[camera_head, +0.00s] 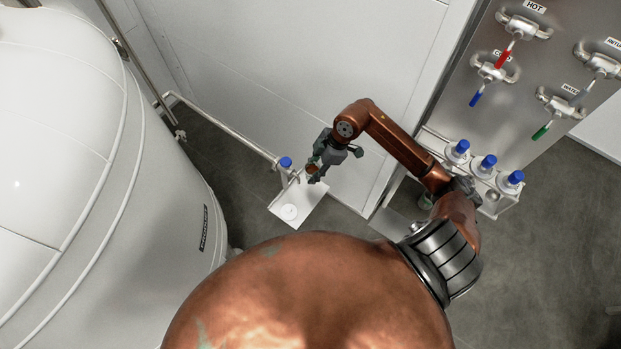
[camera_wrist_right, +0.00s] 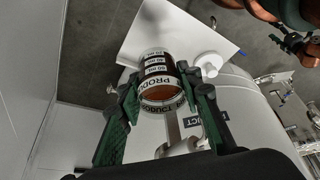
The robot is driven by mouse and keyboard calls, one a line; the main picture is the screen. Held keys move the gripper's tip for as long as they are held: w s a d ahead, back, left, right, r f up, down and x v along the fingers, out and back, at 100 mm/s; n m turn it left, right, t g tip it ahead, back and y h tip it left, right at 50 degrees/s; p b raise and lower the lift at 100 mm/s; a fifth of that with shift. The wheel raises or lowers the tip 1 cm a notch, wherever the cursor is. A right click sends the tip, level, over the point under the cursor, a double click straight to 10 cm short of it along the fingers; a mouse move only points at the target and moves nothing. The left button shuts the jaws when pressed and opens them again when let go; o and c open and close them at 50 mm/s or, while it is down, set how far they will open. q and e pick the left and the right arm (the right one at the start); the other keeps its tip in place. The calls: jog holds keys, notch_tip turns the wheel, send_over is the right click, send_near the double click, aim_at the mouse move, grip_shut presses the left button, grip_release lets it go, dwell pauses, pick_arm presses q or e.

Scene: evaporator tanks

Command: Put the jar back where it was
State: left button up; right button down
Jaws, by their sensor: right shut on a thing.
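The jar (camera_head: 312,169) is small, with brown contents. In the right wrist view the jar (camera_wrist_right: 157,70) has white labels with dark lettering. My right gripper (camera_head: 316,166) is shut on it, with one green finger on each side in the wrist view. The gripper holds it near the upper right edge of a small white shelf (camera_head: 309,205); I cannot tell whether the jar touches the shelf. A white round lid-like piece (camera_head: 290,211) lies on the shelf, and shows beside the jar in the wrist view (camera_wrist_right: 209,63).
A blue-capped fitting (camera_head: 286,162) on a pipe stands close to the left of the jar. A large white tank (camera_head: 165,190) fills the left. Several valves are on the steel panel (camera_head: 520,90) at right, above a rack of blue-capped bottles (camera_head: 488,162). A white wall is behind.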

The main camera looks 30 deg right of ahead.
notch_tip(320, 180, down, 3)
jog(key=shift+w+a+f, duration=0.1)
jog(key=shift+w, duration=0.05)
notch_tip(320, 180, down, 4)
jog(key=shift+b, duration=0.3)
jog(key=shift+f, duration=0.1)
jog(key=c, duration=1.4)
grip_release()
pick_arm(q)
jog(key=shift+s+a+p, duration=0.1)
jog(key=shift+s+p, duration=0.35)
jog(key=shift+s, duration=0.1)
pick_arm(e)
jog(key=v, duration=1.2)
